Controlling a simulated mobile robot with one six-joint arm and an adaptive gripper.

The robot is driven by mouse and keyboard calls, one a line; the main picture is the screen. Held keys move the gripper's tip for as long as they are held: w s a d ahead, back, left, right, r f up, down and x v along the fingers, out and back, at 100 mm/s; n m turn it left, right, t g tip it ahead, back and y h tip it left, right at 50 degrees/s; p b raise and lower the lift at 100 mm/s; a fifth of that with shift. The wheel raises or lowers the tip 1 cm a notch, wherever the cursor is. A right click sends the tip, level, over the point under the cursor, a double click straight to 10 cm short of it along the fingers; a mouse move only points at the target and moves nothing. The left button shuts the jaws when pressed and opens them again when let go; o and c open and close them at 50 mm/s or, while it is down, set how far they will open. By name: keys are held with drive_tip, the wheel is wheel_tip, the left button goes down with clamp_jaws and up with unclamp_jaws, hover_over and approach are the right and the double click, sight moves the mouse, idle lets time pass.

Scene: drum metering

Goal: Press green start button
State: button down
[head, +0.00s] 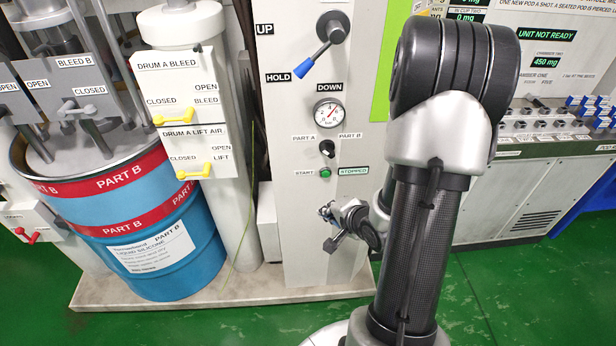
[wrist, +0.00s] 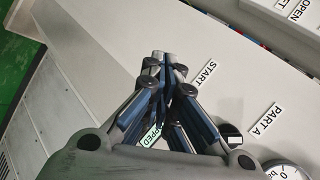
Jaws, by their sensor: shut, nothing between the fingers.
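The green start button (head: 325,173) sits on the light grey panel between the START label (head: 304,173) and the STOPPED label (head: 353,171). My gripper (head: 326,211) is below the button in the head view, with the button in plain sight. In the wrist view my gripper (wrist: 164,57) is shut and empty, its fingertips together. The START label (wrist: 210,74) shows right of the fingers, and the STOPPED label (wrist: 152,135) is partly covered by them. The button is not visible there, seemingly behind the fingers. I cannot tell whether the tips touch the panel.
A PART A/PART B selector (head: 327,148), a dial gauge (head: 329,113) and a blue-handled lever (head: 322,48) are above the button. A blue drum (head: 165,235) with valve boxes stands left. A control console (head: 535,190) is right, partly behind my arm.

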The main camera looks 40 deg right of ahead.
sight(326, 174)
drive_tip(key=shift+d, duration=0.15)
drive_tip(key=w+d+p, duration=0.1)
drive_tip(key=w+d, duration=0.3)
drive_tip(key=w, duration=0.3)
drive_tip(key=shift+w+d+p, duration=0.25)
drive_tip(key=shift+p, duration=0.15)
drive_tip(key=shift+r, duration=0.1)
idle(1.3)
drive_tip(key=shift+w+d+p, duration=0.25)
drive_tip(key=shift+w+p, duration=0.1)
drive_tip(key=shift+p, duration=0.05)
drive_tip(key=shift+w+d+p, duration=0.2)
drive_tip(key=shift+w+p, duration=0.15)
drive_tip(key=shift+w, duration=0.05)
idle(0.5)
drive_tip(key=shift+s, duration=0.1)
drive_tip(key=shift+s+a, duration=0.4)
drive_tip(key=shift+s, duration=0.25)
